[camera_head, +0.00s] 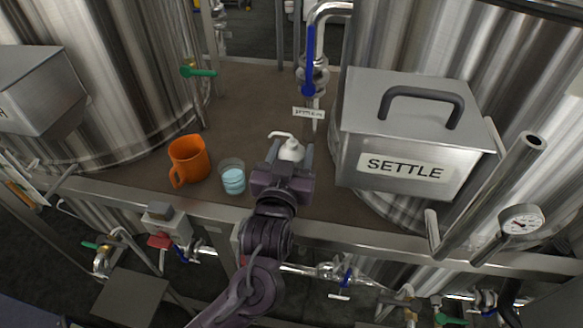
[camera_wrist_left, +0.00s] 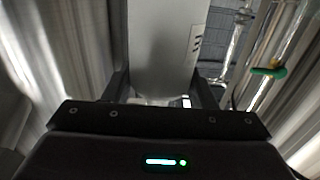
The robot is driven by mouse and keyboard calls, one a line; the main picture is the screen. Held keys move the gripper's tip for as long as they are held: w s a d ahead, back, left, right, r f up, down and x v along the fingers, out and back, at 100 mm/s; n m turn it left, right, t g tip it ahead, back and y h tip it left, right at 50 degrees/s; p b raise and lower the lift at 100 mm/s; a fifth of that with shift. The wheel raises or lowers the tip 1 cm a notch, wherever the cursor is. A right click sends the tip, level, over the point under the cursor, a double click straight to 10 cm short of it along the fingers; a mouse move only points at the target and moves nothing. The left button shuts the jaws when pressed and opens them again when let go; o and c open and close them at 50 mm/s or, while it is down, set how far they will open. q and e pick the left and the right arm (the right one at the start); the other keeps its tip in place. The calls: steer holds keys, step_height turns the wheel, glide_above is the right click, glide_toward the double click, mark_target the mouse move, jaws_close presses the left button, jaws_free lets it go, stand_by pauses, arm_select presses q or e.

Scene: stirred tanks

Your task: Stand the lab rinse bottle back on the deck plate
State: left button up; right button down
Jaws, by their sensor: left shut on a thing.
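The lab rinse bottle (camera_head: 291,151) is white with a thin bent spout pointing left. It looks upright, between the fingers of my left gripper (camera_head: 289,160), which is shut on it. The gripper hides its lower part, so I cannot tell whether its base touches the deck plate (camera_head: 245,105). The deck plate is a brown surface between the steel tanks. My right gripper is not in view.
An orange mug (camera_head: 189,160) and a clear cup with light blue contents (camera_head: 233,178) stand left of my gripper. The SETTLE box (camera_head: 405,130) is close on the right. A blue-handled pipe (camera_head: 311,70) rises behind. The plate's back left is bare.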

arm_select(q)
steer(key=shift+f, duration=0.7)
step_height(320, 180, down, 3)
steer(key=shift+f+p, duration=0.2)
steer(key=shift+p, duration=0.25)
steer(key=shift+f, duration=0.35)
steer(key=o, duration=1.1)
steer(key=shift+o, duration=0.2)
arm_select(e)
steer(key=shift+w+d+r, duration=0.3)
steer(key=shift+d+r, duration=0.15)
